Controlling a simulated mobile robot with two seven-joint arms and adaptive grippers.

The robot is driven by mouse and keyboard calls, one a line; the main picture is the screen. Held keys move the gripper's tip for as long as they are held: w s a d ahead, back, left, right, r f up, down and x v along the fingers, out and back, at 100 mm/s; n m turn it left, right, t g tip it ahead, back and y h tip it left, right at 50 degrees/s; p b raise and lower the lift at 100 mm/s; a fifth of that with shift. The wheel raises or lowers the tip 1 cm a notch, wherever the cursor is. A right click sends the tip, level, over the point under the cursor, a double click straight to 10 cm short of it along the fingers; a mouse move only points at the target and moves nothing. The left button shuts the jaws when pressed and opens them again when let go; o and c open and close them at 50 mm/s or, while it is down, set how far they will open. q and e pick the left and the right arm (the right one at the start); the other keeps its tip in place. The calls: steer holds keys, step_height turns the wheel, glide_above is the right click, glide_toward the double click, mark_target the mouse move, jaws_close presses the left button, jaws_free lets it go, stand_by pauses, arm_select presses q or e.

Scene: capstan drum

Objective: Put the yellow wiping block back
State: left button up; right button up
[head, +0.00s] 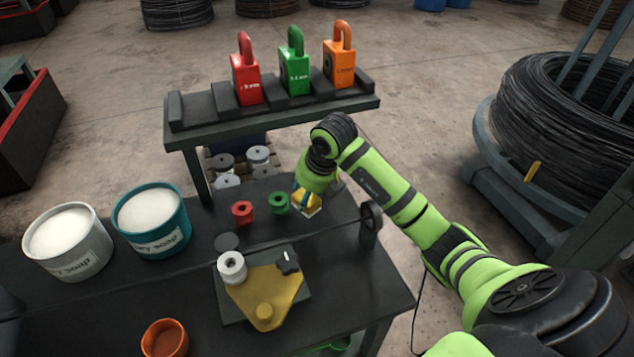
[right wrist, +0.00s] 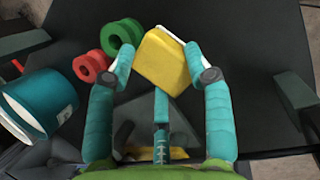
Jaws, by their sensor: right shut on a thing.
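The yellow wiping block (right wrist: 161,58) is between the teal fingers of my right gripper (right wrist: 160,68) in the right wrist view, with a white layer along its far edge. In the head view the block (head: 307,203) shows small under my right gripper (head: 308,192), over the dark table's right rear part. Whether it touches the table is hard to tell. My right gripper is shut on it. My left gripper is not in view.
A green spool (head: 278,203) and a red spool (head: 242,212) stand just left of the block. A yellow fixture plate (head: 265,292) lies nearer. Two soap tubs (head: 152,220) stand at left. A rack (head: 270,110) with padlock-shaped weights is behind. A black upright piece (head: 370,222) stands at the right edge.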

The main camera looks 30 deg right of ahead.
steer(key=shift+w+d+f, duration=0.35)
steer(key=shift+w+d, duration=0.1)
steer(key=shift+d, duration=0.15)
steer(key=shift+w+d+f, duration=0.35)
steer(key=shift+w+d, duration=0.05)
steer(key=shift+d, duration=0.15)
steer(key=shift+w+d+f+p, duration=0.15)
steer(key=shift+d+p, duration=0.05)
steer(key=shift+p, duration=0.1)
steer(key=shift+w+d+f+p, duration=0.35)
steer(key=shift+w+d+f, duration=0.1)
steer(key=shift+d, duration=0.15)
steer(key=shift+w+d+f+p, duration=0.3)
steer(key=shift+w+d+f, duration=0.15)
steer(key=shift+d, duration=0.1)
steer(key=shift+w+d+f, duration=0.15)
steer(key=shift+d+f, duration=0.15)
steer(key=shift+f, duration=0.1)
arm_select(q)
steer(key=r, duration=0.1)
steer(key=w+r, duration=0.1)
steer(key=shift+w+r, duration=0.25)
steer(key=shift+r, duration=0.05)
arm_select(e)
steer(key=shift+a, duration=0.1)
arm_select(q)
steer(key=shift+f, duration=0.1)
arm_select(e)
steer(key=o, duration=1)
steer(key=shift+f, duration=0.1)
